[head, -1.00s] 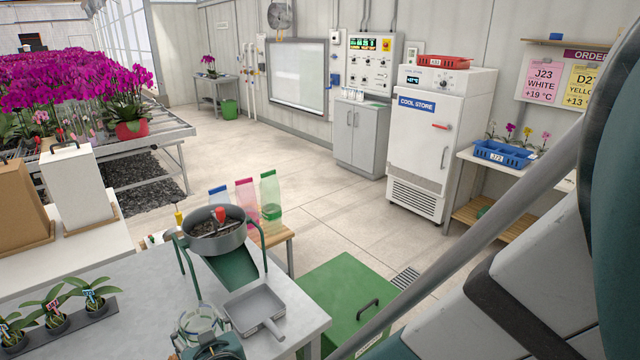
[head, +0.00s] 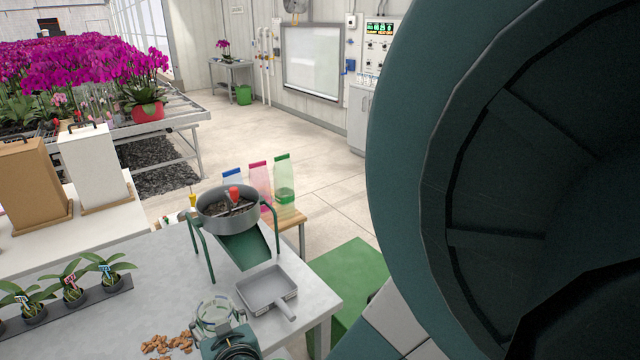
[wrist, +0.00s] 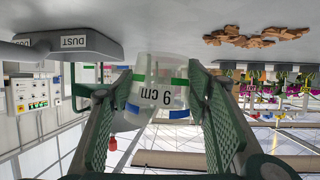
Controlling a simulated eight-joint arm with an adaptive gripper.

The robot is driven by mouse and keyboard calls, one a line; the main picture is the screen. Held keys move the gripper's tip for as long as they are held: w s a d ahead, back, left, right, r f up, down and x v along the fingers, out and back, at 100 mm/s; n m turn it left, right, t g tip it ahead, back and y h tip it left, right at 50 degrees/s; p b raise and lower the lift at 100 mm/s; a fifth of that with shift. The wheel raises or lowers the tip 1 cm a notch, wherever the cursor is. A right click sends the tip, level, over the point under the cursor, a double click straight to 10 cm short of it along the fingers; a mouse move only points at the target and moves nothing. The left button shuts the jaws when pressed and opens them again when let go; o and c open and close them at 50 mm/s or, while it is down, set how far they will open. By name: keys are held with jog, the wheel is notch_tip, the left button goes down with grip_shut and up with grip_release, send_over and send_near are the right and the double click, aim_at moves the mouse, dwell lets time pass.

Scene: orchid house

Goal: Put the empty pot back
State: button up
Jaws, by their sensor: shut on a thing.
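A clear pot (wrist: 160,108) with a green band, blue marks and a "9 cm" label is between the fingers of my gripper (wrist: 157,78) in the wrist view. The fingers are shut on its two sides, and I see nothing inside it. In the head view the clear pot (head: 210,312) is over the front of the grey table (head: 170,285), left of the dustpan. My gripper (head: 232,342) is at the bottom edge there, partly cut off. I cannot tell whether the pot touches the table.
The dustpan (head: 266,286), labelled DUST, lies close to the pot. A sieve (head: 228,212) with a red-handled tool stands behind. Bark chips (head: 168,343) lie left of the pot. Potted seedlings (head: 72,290) stand farther left. My dark arm blocks the right side of the head view.

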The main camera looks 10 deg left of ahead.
jog(key=shift+f+b, duration=0.65)
jog(key=shift+f, duration=1.15)
jog(key=shift+c, duration=0.2)
jog(key=shift+f, duration=0.15)
jog(key=o, duration=0.9)
jog(key=p+v, duration=0.1)
jog(key=v, duration=0.3)
jog(key=shift+s+d, duration=0.25)
jog(key=shift+s, duration=0.25)
